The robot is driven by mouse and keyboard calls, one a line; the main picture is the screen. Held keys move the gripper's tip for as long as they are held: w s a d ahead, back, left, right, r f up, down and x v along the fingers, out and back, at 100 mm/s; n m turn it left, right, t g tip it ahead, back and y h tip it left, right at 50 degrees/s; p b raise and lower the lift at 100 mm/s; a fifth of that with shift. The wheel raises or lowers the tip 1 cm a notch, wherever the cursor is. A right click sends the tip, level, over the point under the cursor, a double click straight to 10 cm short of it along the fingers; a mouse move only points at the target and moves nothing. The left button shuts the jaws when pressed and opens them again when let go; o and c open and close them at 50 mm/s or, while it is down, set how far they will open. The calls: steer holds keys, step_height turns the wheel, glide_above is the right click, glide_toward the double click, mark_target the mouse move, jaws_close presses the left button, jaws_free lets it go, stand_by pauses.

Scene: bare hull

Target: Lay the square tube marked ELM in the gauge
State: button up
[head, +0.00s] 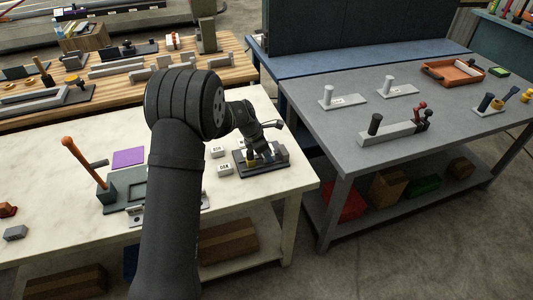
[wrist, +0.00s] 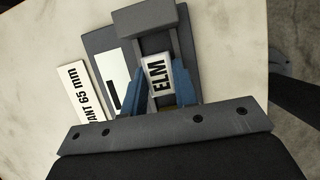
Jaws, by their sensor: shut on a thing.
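The gauge (wrist: 101,40) is a dark grey fixture with a raised block and a channel, and the tube lies in line with that channel. I cannot tell whether the tube touches the channel floor. In the head view my gripper (head: 264,153) is over the gauge (head: 280,163) near the right end of the pale table, and the tube is hidden there.
A white card reading "WANT 65 mm" (wrist: 80,93) lies beside the gauge. Two marked pale blocks (head: 217,152) (head: 224,169) stand to the gauge's left. A grey fixture with an orange-handled lever (head: 84,161) is farther left. The table's right edge is close to the gauge.

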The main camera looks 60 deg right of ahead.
steer(key=shift+a+f, duration=0.1)
steer(key=shift+f, duration=0.35)
steer(key=o, duration=0.9)
steer(key=shift+f, duration=0.1)
steer(key=shift+r, duration=0.3)
steer(key=shift+o, duration=0.2)
steer(key=v, duration=1.2)
steer(key=shift+r, duration=0.25)
